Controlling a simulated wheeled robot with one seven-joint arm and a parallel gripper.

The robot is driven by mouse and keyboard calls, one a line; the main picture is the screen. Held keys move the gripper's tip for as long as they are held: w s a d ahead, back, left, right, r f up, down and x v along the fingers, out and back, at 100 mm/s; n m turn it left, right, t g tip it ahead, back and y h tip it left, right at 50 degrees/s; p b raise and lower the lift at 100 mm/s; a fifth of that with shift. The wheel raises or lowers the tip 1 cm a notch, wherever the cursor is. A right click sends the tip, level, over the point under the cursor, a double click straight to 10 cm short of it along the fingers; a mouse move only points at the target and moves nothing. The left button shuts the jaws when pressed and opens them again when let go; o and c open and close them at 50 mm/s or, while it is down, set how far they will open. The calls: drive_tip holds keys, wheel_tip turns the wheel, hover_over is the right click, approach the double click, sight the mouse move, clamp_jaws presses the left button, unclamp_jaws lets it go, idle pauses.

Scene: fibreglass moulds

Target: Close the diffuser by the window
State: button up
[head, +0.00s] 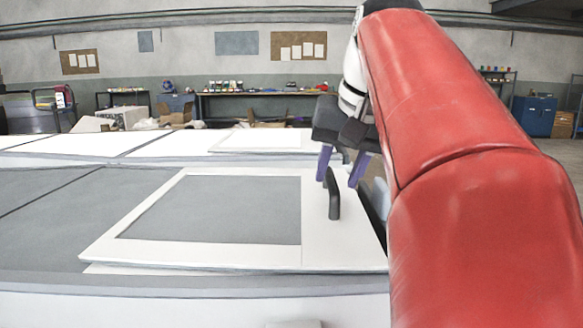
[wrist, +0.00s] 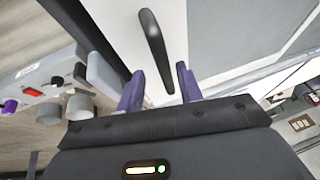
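A white-framed panel (head: 145,216) with a grey middle lies on the large flat unit in the head view. I take it to be the diffuser, though no label shows. A second white edge shows under its near side, so it may sit slightly raised. Its upright black handle (head: 334,195) stands on the right side of the frame. My gripper (head: 338,182) is open, its purple fingers pointing down just above and behind the handle. In the wrist view the black handle (wrist: 156,48) lies ahead of the open gripper (wrist: 160,72), between the finger lines, with no clear contact.
More white-edged panels (head: 70,144) lie behind. A cluttered bench (head: 255,92) and a blue cabinet (head: 534,116) stand far back. My red arm hides the right side.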

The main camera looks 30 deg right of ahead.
drive_tip(key=v, duration=0.7)
drive_tip(key=shift+s+r, duration=0.15)
drive_tip(key=shift+r, duration=0.25)
idle(0.4)
